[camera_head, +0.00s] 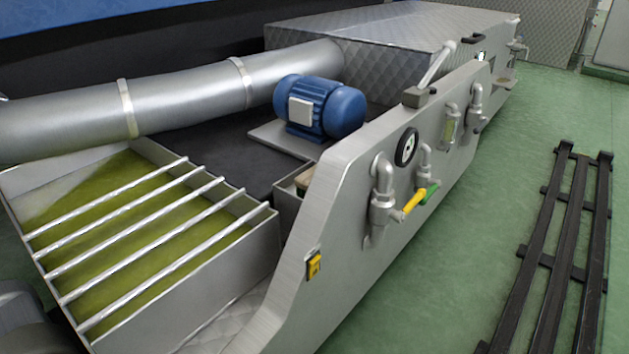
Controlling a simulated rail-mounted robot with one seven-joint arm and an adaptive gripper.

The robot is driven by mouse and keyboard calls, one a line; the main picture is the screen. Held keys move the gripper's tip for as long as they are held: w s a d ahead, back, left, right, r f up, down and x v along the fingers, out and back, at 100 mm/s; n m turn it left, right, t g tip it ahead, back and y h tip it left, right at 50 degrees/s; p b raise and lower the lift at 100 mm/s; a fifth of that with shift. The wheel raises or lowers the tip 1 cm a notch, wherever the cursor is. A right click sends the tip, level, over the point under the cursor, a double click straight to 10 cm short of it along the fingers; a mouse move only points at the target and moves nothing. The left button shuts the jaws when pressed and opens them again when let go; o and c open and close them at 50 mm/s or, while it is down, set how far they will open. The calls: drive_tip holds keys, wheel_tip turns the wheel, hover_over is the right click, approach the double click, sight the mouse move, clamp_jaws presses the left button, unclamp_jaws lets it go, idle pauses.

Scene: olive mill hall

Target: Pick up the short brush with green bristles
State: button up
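I cannot clearly make out a brush with green bristles. A small tan piece (304,178) shows in a narrow metal compartment (287,205) between the slatted tank and the tall side panel. It could be a brush's back, but it is partly hidden by the panel and too small to tell. My gripper is not clearly in view.
A slatted metal tank (200,309) holds green-yellow liquid. A blue motor (320,106) stands behind the compartment. The tall side panel (345,215) carries pipes, a gauge (407,147) and a yellow-green lever (414,200). Dark rails (560,240) lie on the green floor.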

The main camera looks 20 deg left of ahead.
drive_tip(key=o, duration=1.6)
drive_tip(key=shift+c, duration=0.2)
